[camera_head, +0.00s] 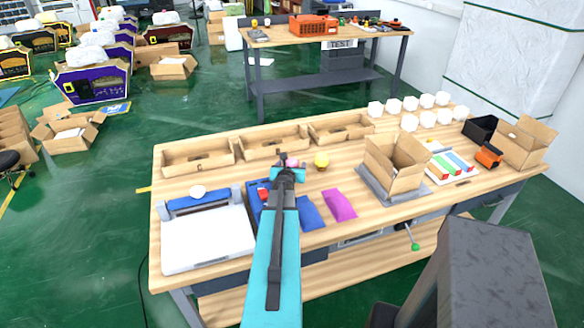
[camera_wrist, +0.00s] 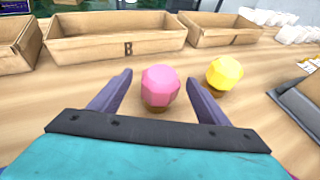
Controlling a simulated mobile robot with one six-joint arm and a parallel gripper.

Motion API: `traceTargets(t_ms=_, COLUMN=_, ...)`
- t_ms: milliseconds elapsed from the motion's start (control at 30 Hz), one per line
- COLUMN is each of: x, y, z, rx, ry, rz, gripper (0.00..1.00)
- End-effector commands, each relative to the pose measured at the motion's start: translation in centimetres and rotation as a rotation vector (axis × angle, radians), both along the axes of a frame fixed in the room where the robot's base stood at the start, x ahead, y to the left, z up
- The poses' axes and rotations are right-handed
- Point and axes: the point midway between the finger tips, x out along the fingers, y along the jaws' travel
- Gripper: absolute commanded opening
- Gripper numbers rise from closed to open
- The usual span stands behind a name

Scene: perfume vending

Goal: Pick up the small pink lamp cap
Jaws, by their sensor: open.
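The small pink lamp cap (camera_wrist: 160,86) is a faceted pink ball on a brown base. In the wrist view it stands upright on the wooden table, between and just beyond my open fingers. My gripper (camera_wrist: 155,98) is open and empty, with a finger on either side of the cap's line. In the head view the pink cap (camera_head: 291,162) shows just past the tip of my gripper (camera_head: 288,173), partly hidden by it. A yellow lamp cap (camera_wrist: 224,72) of the same shape stands close to its right, outside my right finger.
Blue and magenta packets (camera_head: 340,205) lie near the front.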

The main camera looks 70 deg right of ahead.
Motion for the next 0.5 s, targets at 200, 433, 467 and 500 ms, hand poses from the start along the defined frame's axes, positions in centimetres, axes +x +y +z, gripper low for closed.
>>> traceTargets(t_ms=200, x=0.0, y=-0.1, z=0.0, rx=0.000, ry=0.000, rz=0.000, gripper=0.70)
traceTargets(t_ms=433, x=0.3, y=-1.2, z=-0.4, rx=0.000, ry=0.000, rz=-0.001, gripper=0.70)
traceTargets(t_ms=467, x=0.3, y=-1.5, z=-0.4, rx=0.000, ry=0.000, rz=-0.001, gripper=0.70)
traceTargets(t_ms=500, x=0.4, y=-1.8, z=-0.5, rx=0.000, ry=0.000, rz=-0.001, gripper=0.70)
